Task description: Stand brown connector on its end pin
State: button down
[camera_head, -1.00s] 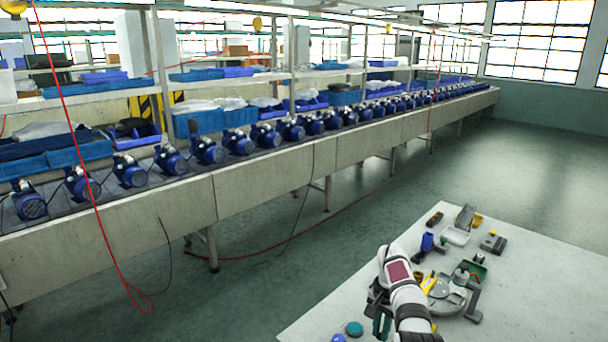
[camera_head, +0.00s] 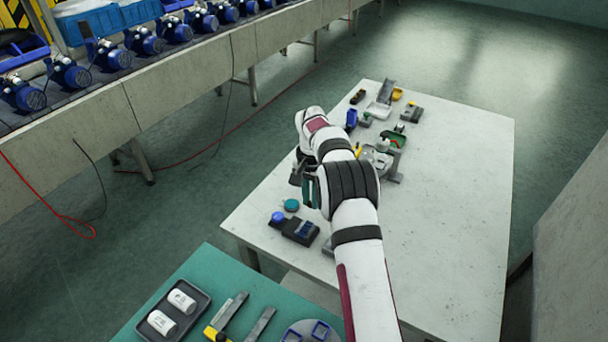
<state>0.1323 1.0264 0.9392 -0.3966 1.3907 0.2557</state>
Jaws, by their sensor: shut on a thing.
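My gripper (camera_head: 299,180) hangs low over the left part of the pale table (camera_head: 455,220), seen from behind and above. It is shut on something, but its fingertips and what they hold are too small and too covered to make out. I cannot pick out the brown connector in this view; my arm covers part of the table. A small dark and yellow piece (camera_head: 357,97) lies at the table's far left corner, and I cannot tell what it is.
A teal round piece (camera_head: 291,205) and a black block with blue parts (camera_head: 299,229) lie near the gripper. Several trays and tools, including a green tray (camera_head: 394,139), stand beyond the arm. The table's right side is clear. A green bench (camera_head: 222,268) stands in front.

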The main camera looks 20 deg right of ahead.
aim_at(309, 223)
jog(key=shift+s+a+r, duration=0.25)
jog(key=shift+s+a, duration=0.05)
jog(key=shift+s, duration=0.25)
jog(key=shift+s+a+f, duration=0.1)
jog(key=shift+s, duration=0.1)
jog(key=shift+f, duration=2.3)
jog(key=shift+f, duration=0.2)
jog(key=c, duration=0.8)
grip_release()
jog(key=shift+o, duration=0.2)
jog(key=shift+r, duration=3)
